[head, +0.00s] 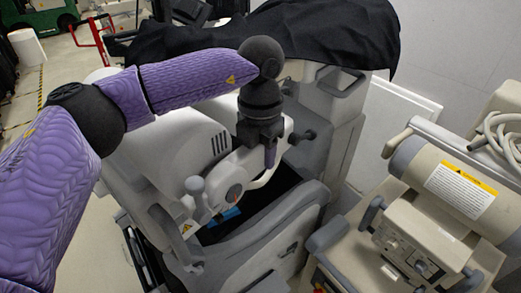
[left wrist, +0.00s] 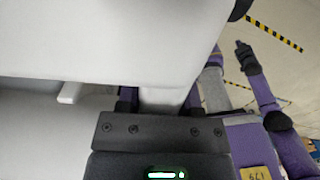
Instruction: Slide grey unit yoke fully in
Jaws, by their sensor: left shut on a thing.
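The grey unit (head: 275,230) is a pale grey wheeled machine in the middle of the head view. Its yoke (head: 226,190) is a light grey arm with a round hub and grey knobs, lying across the open dark recess of the unit. My left gripper (head: 270,158) points down and is shut on a light grey bar of the yoke. In the left wrist view the fingers (left wrist: 158,100) flank a pale bar, and a large white housing hides much of the yoke. My right gripper (left wrist: 241,47) shows small and dark, apart from the unit; its jaws are too small to read.
A black cover (head: 290,35) drapes over the back of the unit. A beige machine (head: 430,200) with a warning label and coiled cable stands close at right. A white panel (head: 395,125) leans behind. Floor with striped tape lies at left.

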